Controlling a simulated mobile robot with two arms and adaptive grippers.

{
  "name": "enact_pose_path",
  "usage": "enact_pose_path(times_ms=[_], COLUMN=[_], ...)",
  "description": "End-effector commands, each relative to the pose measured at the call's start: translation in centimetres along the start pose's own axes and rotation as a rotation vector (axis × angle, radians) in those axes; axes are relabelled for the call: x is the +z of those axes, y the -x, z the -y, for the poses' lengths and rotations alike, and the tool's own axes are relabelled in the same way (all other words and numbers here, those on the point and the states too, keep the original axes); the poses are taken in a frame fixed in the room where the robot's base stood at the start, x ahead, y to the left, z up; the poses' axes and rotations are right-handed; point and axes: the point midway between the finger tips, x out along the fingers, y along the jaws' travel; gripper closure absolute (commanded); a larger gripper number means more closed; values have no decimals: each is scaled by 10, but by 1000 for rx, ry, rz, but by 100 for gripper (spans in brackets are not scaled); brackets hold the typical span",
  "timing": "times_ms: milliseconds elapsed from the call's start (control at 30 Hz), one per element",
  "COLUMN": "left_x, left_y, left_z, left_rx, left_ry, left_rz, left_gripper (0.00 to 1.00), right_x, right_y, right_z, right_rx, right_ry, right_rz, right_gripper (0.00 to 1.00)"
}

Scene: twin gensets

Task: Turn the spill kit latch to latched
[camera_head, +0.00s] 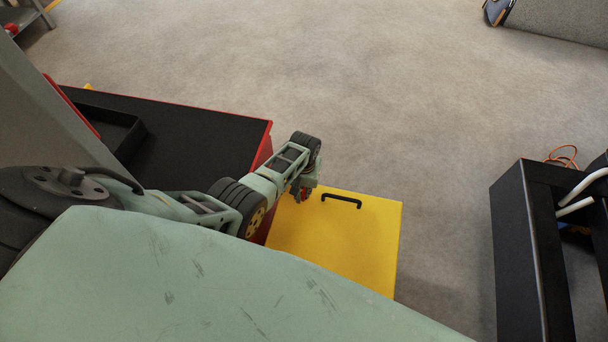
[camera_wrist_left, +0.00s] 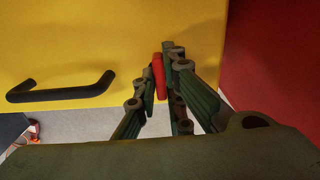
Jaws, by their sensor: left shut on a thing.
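The spill kit is a yellow box (camera_head: 362,238) with a black handle (camera_head: 341,200), standing low beside a red cabinet. In the left wrist view the yellow face (camera_wrist_left: 85,45) and its handle (camera_wrist_left: 62,91) fill the upper left. The latch is a small red piece (camera_wrist_left: 158,76) at the box's edge, near the red panel. My left gripper (camera_wrist_left: 160,85) is shut on it, with a finger on each side. In the head view this gripper (camera_head: 305,185) is at the box's left edge, largely hiding the red latch. My right gripper is not in view.
A red cabinet with a black top (camera_head: 195,130) stands left of the box, under my left arm. A black frame (camera_head: 520,240) with white pipes and an orange cable is at the right. Grey floor (camera_head: 400,110) is clear beyond and between them.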

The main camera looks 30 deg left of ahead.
Motion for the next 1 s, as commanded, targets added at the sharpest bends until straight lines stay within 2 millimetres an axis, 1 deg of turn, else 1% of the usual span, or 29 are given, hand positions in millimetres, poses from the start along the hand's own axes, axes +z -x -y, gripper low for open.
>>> enact_pose_path(times_ms=[233, 633, 667, 833, 867, 1000], left_x=[1, 1, 1, 1, 1, 0], left_y=[0, -1, -1, 0, 0, 0], left_z=[-1, 0, 0, 0, 0, 0], left_rx=[1, 0, 0, 0, 0, 0], left_ry=[-44, -49, -49, -48, -47, -47], left_rz=[3, 3, 3, 2, 2, 1], left_gripper=[100, 100, 88, 73, 72, 72], right_x=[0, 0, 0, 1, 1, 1], right_y=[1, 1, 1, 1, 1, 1], right_z=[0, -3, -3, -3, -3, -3], right_rx=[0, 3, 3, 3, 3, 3], right_ry=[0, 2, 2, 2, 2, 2], right_rz=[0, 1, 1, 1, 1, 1], right_gripper=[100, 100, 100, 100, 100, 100])
